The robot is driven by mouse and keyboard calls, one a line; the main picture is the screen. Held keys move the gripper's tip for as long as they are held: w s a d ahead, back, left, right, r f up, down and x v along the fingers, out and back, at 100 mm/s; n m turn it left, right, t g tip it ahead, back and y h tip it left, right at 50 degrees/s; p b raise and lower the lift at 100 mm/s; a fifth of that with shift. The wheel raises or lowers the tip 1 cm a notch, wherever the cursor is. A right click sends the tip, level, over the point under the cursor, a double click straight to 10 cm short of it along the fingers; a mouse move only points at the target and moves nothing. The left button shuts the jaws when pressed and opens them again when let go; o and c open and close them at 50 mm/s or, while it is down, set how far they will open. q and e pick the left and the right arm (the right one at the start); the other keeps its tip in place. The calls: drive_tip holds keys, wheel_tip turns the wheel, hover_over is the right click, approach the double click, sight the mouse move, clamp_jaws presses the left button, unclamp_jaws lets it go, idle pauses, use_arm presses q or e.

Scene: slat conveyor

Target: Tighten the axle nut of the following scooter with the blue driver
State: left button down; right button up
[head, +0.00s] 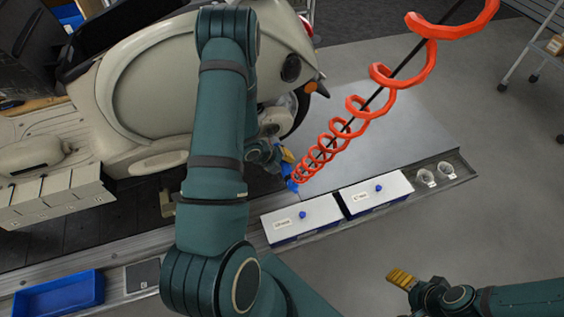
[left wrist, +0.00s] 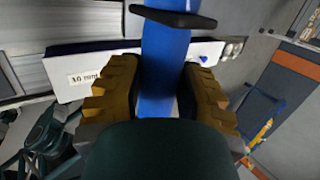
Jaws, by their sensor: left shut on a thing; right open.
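The cream scooter (head: 150,95) stands at the upper left of the head view, its rear end toward the middle. My left gripper (head: 285,160) is beside the scooter's wheel, mostly hidden behind my arm. It is shut on the blue driver (head: 292,185), which hangs at the end of a coiled orange hose (head: 345,128). In the left wrist view the driver's blue body (left wrist: 163,65) is between the yellow finger pads of that gripper (left wrist: 160,100). I cannot make out the axle nut or the driver's tip. My right gripper (head: 402,280) is open and empty at the lower right.
Two white-lidded boxes (head: 300,222) (head: 375,194) with blue knobs stand on the ledge, with small clear cups (head: 425,178) to their right. A blue tray (head: 60,295) lies at the lower left. The grey floor at right is mostly clear, with a wheeled rack at its edge.

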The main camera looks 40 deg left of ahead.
sight(287, 178)
use_arm(q)
drive_tip(key=shift+s+d, duration=0.3)
drive_tip(key=shift+d, duration=0.2)
idle(0.3)
drive_tip(key=shift+s+d, duration=0.4)
drive_tip(key=shift+d, duration=0.4)
drive_tip(key=shift+s+d, duration=0.45)
drive_tip(key=shift+d, duration=0.35)
drive_tip(key=shift+s+d, duration=0.4)
drive_tip(key=shift+d, duration=0.4)
